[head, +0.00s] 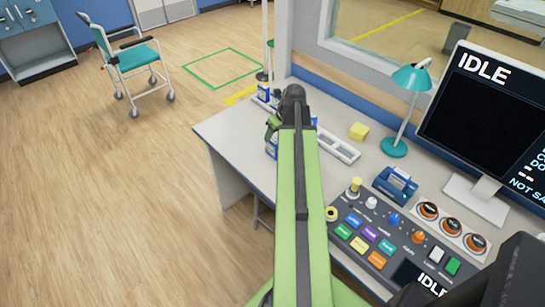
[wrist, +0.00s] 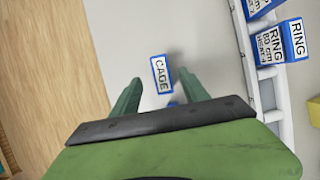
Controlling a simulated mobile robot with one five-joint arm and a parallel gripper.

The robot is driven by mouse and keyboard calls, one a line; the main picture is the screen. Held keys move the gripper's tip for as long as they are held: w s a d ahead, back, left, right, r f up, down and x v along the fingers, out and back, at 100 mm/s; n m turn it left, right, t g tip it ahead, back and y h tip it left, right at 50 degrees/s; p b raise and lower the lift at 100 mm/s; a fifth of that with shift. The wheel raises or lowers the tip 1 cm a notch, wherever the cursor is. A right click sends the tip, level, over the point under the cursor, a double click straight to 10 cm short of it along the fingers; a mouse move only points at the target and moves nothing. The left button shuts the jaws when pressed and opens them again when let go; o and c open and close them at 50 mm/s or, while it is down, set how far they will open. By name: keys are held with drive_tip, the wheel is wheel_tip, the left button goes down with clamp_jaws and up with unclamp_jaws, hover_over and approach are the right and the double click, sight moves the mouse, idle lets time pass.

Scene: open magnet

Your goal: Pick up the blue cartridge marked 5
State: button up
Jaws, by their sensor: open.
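My gripper (wrist: 163,84) is open above the desk. In the wrist view, a blue cartridge with a white label reading CAGE (wrist: 161,74) lies on the desk between and just beyond the fingertips. A small blue patch shows nearer the palm, partly hidden. I cannot read a 5 on any cartridge. In the head view, my arm hides much of the gripper (head: 273,128), and a blue-and-white cartridge (head: 271,149) shows just below it near the desk's left edge.
Blue cartridges labelled RING (wrist: 269,45) stand in a white rack (wrist: 246,60) at right. The head view shows the rack (head: 338,146), a yellow block (head: 358,131), a teal lamp (head: 395,147), a control panel (head: 345,222) and a monitor (head: 480,110). A wheeled chair (head: 130,58) stands on open floor.

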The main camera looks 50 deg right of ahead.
sight(272, 139)
drive_tip(key=b+x, duration=0.1)
drive_tip(key=x, duration=0.2)
drive_tip(key=shift+s, duration=0.15)
drive_tip(key=shift+f+b, duration=0.25)
drive_tip(key=shift+b, duration=0.1)
drive_tip(key=shift+w+r, duration=0.1)
drive_tip(key=shift+w, duration=0.1)
drive_tip(key=b+x, duration=0.5)
drive_tip(key=shift+s+d+f, duration=0.15)
drive_tip(key=shift+s+f, duration=0.1)
drive_tip(key=shift+r, duration=0.15)
clamp_jaws()
